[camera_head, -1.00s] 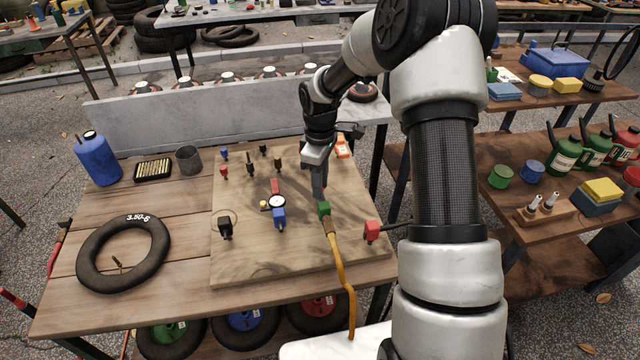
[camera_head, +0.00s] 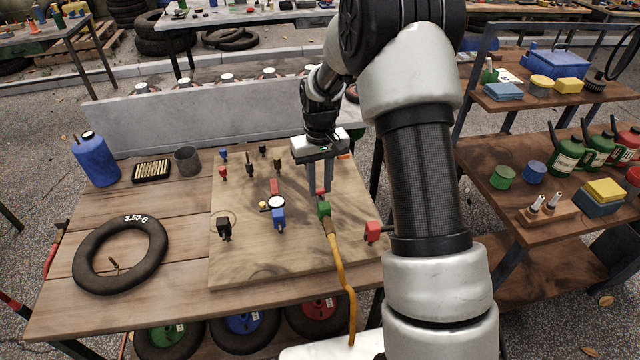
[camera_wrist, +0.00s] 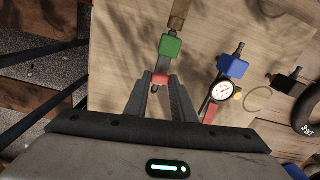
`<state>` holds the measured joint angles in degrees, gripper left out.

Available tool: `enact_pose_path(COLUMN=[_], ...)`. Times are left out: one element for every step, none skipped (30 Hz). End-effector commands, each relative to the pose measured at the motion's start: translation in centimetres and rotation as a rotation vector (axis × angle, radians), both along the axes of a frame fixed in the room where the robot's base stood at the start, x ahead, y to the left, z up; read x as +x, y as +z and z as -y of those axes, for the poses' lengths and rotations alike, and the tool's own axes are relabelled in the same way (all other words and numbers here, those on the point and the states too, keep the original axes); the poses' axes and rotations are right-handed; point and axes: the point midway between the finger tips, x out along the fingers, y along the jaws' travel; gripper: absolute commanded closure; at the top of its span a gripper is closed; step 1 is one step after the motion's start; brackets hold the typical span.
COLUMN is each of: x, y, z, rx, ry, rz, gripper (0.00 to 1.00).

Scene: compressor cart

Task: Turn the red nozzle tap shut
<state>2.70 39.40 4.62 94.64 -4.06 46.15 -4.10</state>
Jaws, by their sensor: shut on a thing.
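The red nozzle tap (camera_wrist: 160,79) shows as a small red piece between my fingertips in the wrist view, at the end of a green block (camera_wrist: 170,46). In the head view only a bit of its red (camera_head: 320,191) shows by the fingertips, just behind the green block (camera_head: 323,208). A yellow hose (camera_head: 341,270) runs from the green block toward the front. My gripper (camera_head: 319,189) points down at the board and is shut on the red tap, with one finger on each side (camera_wrist: 159,86). The fingers partly hide the tap.
On the wooden board (camera_head: 290,262), a gauge (camera_head: 276,203) and a blue block (camera_head: 279,218) stand left of my gripper. A red block (camera_head: 373,231) stands to the right, a black one (camera_head: 224,228) farther left. A tyre (camera_head: 120,254) lies on the table.

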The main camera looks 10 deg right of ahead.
Motion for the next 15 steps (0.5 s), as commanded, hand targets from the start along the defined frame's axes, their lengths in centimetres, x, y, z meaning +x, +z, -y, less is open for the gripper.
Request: enact_pose_path(x=[0.06, 0.06, 0.06, 0.06, 0.06, 0.06, 0.06, 0.06, 0.06, 0.06, 0.06, 0.06, 0.06, 0.06, 0.06], y=[0.06, 0.07, 0.07, 0.07, 0.08, 0.08, 0.08, 0.08, 0.09, 0.09, 0.09, 0.09, 0.10, 0.10, 0.10], z=[0.00, 0.02, 0.01, 0.00, -0.02, -0.03, -0.03, -0.02, -0.01, 0.00, 0.00, 0.01, 0.01, 0.01, 0.01], rx=[-0.001, -0.001, -0.001, -0.001, 0.000, 0.000, 0.000, 0.000, 0.000, -0.001, -0.001, -0.001, -0.001, -0.001, -0.001], ry=[-0.025, -0.040, -0.060, -0.072, -0.084, -0.098, -0.107, -0.115, -0.125, -0.131, -0.136, -0.142, -0.145, -0.147, -0.150], rz=[0.002, 0.002, 0.002, 0.002, 0.002, 0.002, 0.002, 0.002, 0.002, 0.002, 0.002, 0.002, 0.002, 0.002, 0.002], gripper=[1.00, 1.00, 1.00, 1.00, 1.00, 1.00, 1.00, 1.00, 1.00, 1.00, 1.00, 1.00, 1.00, 1.00, 1.00])
